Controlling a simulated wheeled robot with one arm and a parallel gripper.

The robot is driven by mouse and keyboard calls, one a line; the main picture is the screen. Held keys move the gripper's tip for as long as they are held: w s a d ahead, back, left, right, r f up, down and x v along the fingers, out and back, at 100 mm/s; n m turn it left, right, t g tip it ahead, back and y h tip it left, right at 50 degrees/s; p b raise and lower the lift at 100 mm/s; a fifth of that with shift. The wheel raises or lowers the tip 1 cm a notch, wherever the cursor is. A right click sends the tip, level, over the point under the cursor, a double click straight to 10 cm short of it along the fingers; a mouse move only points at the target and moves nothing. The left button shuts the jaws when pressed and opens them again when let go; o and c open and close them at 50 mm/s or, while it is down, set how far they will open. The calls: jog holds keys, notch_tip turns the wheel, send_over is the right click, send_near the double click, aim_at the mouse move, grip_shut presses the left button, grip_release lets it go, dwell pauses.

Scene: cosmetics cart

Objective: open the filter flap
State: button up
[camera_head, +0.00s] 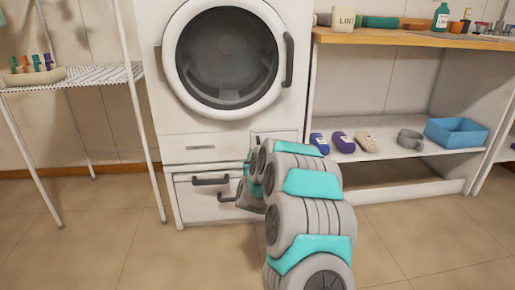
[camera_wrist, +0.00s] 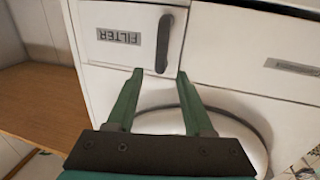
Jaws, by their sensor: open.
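The filter flap (camera_wrist: 115,52) is a white panel with a grey FILTER label in the wrist view, and it looks shut and flush with the machine front. Its dark upright handle (camera_wrist: 164,42) sits near its right edge. My gripper (camera_wrist: 160,74) is open and empty. Its two green fingers point at the flap, with their tips to either side of the handle's lower end in the picture; I cannot tell the remaining distance. In the head view, the flap (camera_head: 263,136) shows only in part, and my arm hides most of it and my gripper.
The white machine (camera_head: 172,110) has a shut round door (camera_head: 226,58) and a handled drawer (camera_head: 195,205) below. A wire rack (camera_head: 85,76) stands left. A shelf unit (camera_head: 400,147) at right holds bottles, a grey mug (camera_head: 411,139) and a blue bin (camera_head: 456,132). The floor at left front is clear.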

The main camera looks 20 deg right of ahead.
jog(key=shift+b+x, duration=0.3)
jog(key=shift+x, duration=3.1)
jog(key=shift+f, duration=0.1)
jog(key=shift+c, duration=0.2)
jog(key=c, duration=0.8)
